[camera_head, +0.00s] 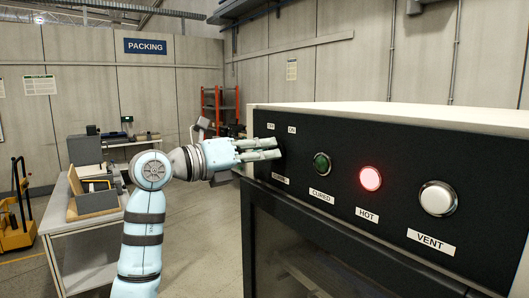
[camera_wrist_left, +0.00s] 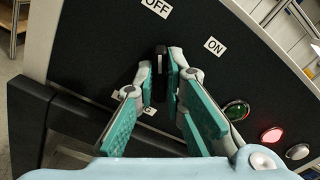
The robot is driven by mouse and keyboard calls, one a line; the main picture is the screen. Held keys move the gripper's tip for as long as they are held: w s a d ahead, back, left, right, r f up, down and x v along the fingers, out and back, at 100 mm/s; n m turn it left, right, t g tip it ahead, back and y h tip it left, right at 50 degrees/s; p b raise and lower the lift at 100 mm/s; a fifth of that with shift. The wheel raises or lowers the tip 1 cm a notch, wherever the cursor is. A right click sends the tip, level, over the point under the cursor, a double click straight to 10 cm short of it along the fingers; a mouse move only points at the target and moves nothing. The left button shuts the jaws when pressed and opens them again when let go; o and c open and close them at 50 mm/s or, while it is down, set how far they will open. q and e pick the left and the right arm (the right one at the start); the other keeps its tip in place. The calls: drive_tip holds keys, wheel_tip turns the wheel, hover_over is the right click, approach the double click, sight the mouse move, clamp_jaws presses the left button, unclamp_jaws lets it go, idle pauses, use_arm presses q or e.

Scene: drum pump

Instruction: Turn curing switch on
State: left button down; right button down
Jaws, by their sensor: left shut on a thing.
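The curing switch is a black knob (camera_wrist_left: 159,78) on the black control panel (camera_head: 330,205). In the left wrist view its upper end points roughly towards the OFF label (camera_wrist_left: 157,7), with the ON label (camera_wrist_left: 215,46) to the right. My left gripper (camera_wrist_left: 162,72) has one finger on each side of the knob and is shut on it. In the head view, my left gripper (camera_head: 278,148) reaches the panel from the left, below the OFF and ON labels, and hides most of the knob. My right gripper is in neither view.
Right of the switch sit a dark green CURED lamp (camera_head: 322,164), a glowing red HOT lamp (camera_head: 370,178) and a white VENT button (camera_head: 438,198). A dark door (camera_head: 300,260) lies below the panel. A table (camera_head: 85,225) stands behind my left arm.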

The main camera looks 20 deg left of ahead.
use_arm(q)
drive_tip(key=shift+m, duration=0.3)
drive_tip(key=shift+s+d+m+p, duration=0.15)
drive_tip(key=shift+m+p, duration=0.7)
drive_tip(key=shift+m, duration=2.9)
drive_tip(key=shift+s+d+m+p, duration=0.15)
drive_tip(key=shift+m+p, duration=0.65)
drive_tip(key=shift+m, duration=2.95)
drive_tip(key=shift+w, duration=0.1)
drive_tip(key=c, duration=1.7)
unclamp_jaws()
drive_tip(key=shift+o, duration=0.2)
drive_tip(key=shift+a, duration=0.1)
